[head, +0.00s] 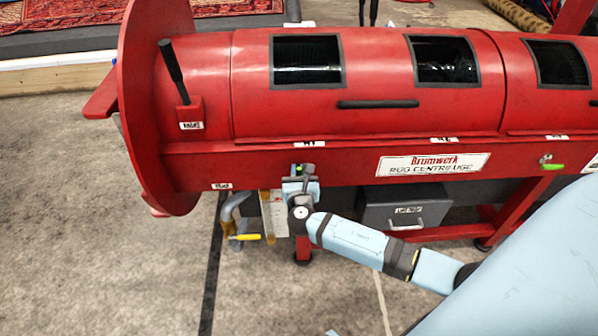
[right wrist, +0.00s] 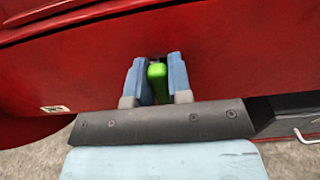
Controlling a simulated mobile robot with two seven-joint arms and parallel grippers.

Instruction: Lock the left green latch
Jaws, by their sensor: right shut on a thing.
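The left green latch (right wrist: 157,84) is on the red front beam of the rug centrifuge (head: 260,158). In the right wrist view its green handle stands between the two blue fingers of my right gripper (right wrist: 157,78). My right gripper also shows in the head view (head: 303,180), at the beam below the left window. It is shut on the latch handle and hides most of it there. The right green latch (head: 552,166) sits farther right on the beam, its handle lying roughly level. My left gripper is not in view.
A grey drawer box (head: 405,210) hangs under the beam, right of my gripper. A pipe with a yellow handle (head: 245,237) is below left. A black lever (head: 174,75) stands at the drum's left end. The concrete floor (head: 90,250) at left is clear.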

